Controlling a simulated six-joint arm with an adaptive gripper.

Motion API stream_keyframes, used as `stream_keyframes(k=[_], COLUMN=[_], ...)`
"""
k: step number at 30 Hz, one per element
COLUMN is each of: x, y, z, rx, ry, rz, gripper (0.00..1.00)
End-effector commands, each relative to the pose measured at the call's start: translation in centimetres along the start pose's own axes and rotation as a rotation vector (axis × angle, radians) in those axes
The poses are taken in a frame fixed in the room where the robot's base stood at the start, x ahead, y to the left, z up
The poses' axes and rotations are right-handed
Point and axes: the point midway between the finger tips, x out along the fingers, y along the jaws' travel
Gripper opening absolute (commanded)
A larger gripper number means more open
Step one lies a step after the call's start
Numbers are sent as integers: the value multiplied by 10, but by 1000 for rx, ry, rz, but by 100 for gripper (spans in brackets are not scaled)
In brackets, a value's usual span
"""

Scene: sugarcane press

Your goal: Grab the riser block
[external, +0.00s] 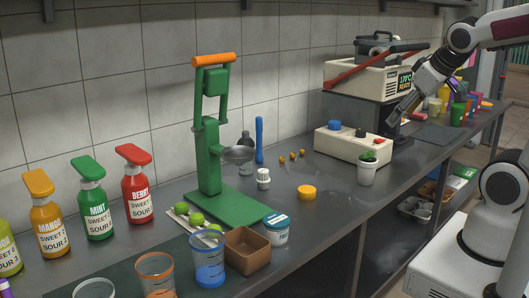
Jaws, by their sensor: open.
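A dark grey block (352,108) stands under the cream sealing machine (368,82) at the back right and looks like the riser block, though I cannot be sure of this. My gripper (394,120) points down and to the left, in front of this block's right side in the picture. It is open, and I see nothing held in it. The fingertips are small and dark against the dark block, so I cannot tell whether they touch anything.
A cream box with a blue knob (350,145) and a potted plant (368,168) stand close below my gripper. Coloured cups (457,112) are to the right. The green press (212,150) is at centre left. The counter's front right is mostly clear.

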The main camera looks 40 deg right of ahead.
Motion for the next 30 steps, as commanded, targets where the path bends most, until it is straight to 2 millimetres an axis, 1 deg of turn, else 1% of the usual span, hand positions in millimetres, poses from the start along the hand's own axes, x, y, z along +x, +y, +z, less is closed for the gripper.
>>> stream_keyframes(k=[1,6,15,24,30], x=[7,29,72,121,156], y=[7,27,52,62,61], z=[-10,-44,-99,-142,-161], rx=[-11,-58,-162,-279,-358], ry=[10,64,156,239,288], rz=[19,74,127,121,82], gripper=[61,61,61,61,61])
